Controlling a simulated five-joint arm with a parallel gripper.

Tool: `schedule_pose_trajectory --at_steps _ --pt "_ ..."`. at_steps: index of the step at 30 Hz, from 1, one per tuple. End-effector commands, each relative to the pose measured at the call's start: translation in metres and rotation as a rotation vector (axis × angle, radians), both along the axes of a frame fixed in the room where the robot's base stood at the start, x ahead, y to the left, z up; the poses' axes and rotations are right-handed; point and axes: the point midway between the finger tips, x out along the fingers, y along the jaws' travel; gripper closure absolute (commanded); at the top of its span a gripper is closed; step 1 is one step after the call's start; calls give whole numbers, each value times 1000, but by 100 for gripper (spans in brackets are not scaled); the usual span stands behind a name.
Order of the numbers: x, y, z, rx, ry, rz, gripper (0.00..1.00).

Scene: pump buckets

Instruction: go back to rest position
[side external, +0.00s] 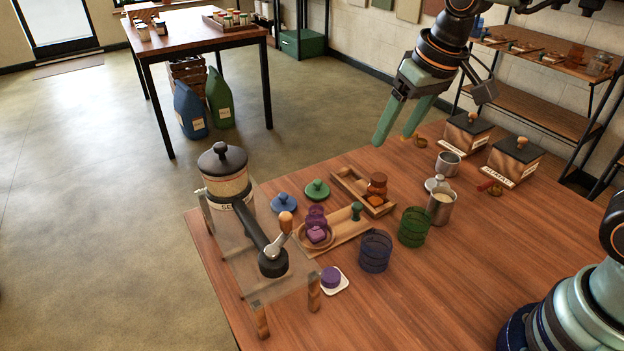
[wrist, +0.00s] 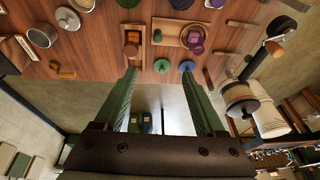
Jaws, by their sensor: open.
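My gripper (side external: 395,138) is raised above the far edge of the wooden table (side external: 440,290), with its green fingers pointing down. In the wrist view my gripper (wrist: 159,73) is open, with nothing between the two fingers. It touches none of the things on the table.
A dispenser with a crank stands on a clear stand (side external: 250,245) at the left. Blue (side external: 375,251) and green (side external: 413,227) mesh cups, a wooden tray (side external: 350,232), metal cups (side external: 440,208) and black-lidded boxes (side external: 514,162) stand on the table. The front right tabletop is clear.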

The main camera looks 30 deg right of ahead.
Motion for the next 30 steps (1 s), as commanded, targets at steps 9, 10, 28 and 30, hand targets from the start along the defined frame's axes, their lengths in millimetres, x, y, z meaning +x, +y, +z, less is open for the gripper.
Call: schedule_pose_trajectory --at_steps 9,10,28,30 --pt "-59 -51 15 -34 -139 -13 28" --pt "-63 -54 15 -37 -147 -14 28" --pt "-77 -64 12 -52 -180 -14 28" --pt "-77 -64 12 -52 -179 -14 28"
